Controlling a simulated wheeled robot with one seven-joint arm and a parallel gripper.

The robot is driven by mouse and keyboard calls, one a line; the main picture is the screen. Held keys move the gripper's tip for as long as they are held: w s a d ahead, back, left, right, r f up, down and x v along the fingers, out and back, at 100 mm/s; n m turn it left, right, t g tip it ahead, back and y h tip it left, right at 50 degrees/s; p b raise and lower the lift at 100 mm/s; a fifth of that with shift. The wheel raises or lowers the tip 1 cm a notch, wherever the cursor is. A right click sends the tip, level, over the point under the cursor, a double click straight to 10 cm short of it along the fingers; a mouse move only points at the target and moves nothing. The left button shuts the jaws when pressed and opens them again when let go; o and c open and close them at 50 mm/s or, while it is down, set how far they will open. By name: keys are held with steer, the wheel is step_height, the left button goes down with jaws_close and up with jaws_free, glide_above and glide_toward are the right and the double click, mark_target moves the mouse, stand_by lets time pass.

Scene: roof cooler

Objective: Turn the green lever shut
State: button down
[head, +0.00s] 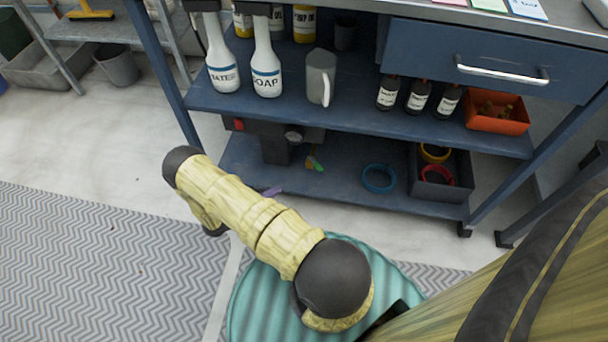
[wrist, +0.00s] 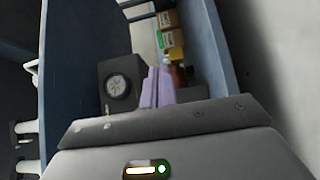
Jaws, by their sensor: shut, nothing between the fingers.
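The green lever (head: 316,164) shows small in the head view, beside a dark device (head: 276,150) above the lower shelf. An orange-yellow bit sits against it; its exact angle is hard to tell. My gripper shows in the head view only as a purple fingertip piece (head: 272,191) near the lower shelf's front edge, left of and nearer than the lever. In the wrist view my purple fingers (wrist: 157,88) are shut and empty. A dark block with a round pale dial (wrist: 118,86) is just left of them. I cannot make out the green lever in the wrist view.
The blue middle shelf (head: 355,115) overhangs the device, with white bottles (head: 266,70) and a grey jug (head: 320,78) on it. On the lower shelf, a blue ring (head: 379,178) and a dark bin (head: 441,182) lie right of the lever. Open floor is at left.

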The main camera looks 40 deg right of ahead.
steer(key=b, duration=0.7)
glide_toward(315, 164)
steer(key=d, duration=0.1)
steer(key=s+d, duration=0.1)
steer(key=d, duration=0.1)
steer(key=s+d, duration=0.1)
steer(key=d, duration=0.1)
steer(key=shift+d+f, duration=0.25)
steer(key=shift+f, duration=0.15)
steer(key=shift+d+r, duration=0.15)
steer(key=shift+d, duration=0.3)
steer(key=shift+a, duration=0.1)
